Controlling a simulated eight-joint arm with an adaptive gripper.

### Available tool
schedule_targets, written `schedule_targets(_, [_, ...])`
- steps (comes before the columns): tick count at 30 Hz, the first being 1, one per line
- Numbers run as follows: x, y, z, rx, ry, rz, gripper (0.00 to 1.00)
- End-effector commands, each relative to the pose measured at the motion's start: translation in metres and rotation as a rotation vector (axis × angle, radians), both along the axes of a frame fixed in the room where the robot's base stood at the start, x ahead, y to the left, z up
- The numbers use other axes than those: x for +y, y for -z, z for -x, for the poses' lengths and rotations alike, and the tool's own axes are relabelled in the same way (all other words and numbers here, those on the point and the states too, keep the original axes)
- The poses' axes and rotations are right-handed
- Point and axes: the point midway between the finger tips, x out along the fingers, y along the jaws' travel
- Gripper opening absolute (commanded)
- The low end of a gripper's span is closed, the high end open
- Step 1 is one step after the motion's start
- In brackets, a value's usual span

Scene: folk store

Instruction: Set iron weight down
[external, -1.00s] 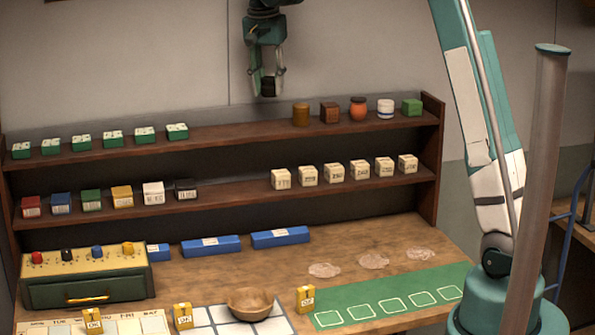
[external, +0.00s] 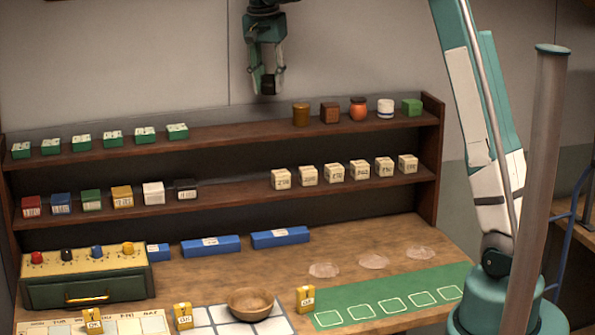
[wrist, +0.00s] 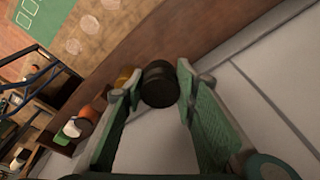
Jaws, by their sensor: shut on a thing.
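The dark iron weight (external: 268,84) is held between the fingertips of my gripper (external: 266,80), above the top shelf in the external view. In the wrist view the weight (wrist: 160,84) is a dark, rounded cylinder between the two green fingers of my gripper (wrist: 157,88). My gripper is shut on it. The weight hangs clear of the top shelf (external: 240,127), over the stretch between the green boxes and the brown jar.
Green boxes (external: 113,138) line the top shelf's left; a brown jar (external: 300,114), an orange pot (external: 358,108) and others stand right. Pale blocks (external: 331,173) fill the middle shelf's right. A wooden bowl (external: 250,303) and green mat (external: 400,298) are on the counter. The top shelf's middle is free.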

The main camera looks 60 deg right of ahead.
Motion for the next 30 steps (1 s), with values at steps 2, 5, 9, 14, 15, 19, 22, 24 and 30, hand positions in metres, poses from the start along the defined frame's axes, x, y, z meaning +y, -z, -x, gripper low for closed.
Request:
schedule_targets(2, [0.0, -0.004, 0.0, 0.0, 0.0, 0.0, 0.05])
schedule_targets(5, [0.0, -0.012, 0.0, 0.0, 0.0, 0.0, 0.05])
schedule_targets(9, [0.0, -0.029, 0.0, 0.0, 0.0, 0.0, 0.05])
schedule_targets(14, [0.0, -0.051, 0.0, 0.0, 0.0, 0.0, 0.05])
schedule_targets(15, [0.007, -0.05, 0.002, 0.0, -0.001, 0.0, 0.05])
schedule_targets(19, [0.029, -0.05, 0.008, 0.001, 0.003, -0.001, 0.05])
schedule_targets(22, [0.047, -0.05, 0.014, 0.0, 0.007, -0.001, 0.05])
schedule_targets(24, [0.063, -0.051, 0.019, 0.0, 0.011, -0.001, 0.05])
schedule_targets(30, [0.108, -0.051, 0.038, 0.001, 0.022, -0.002, 0.05])
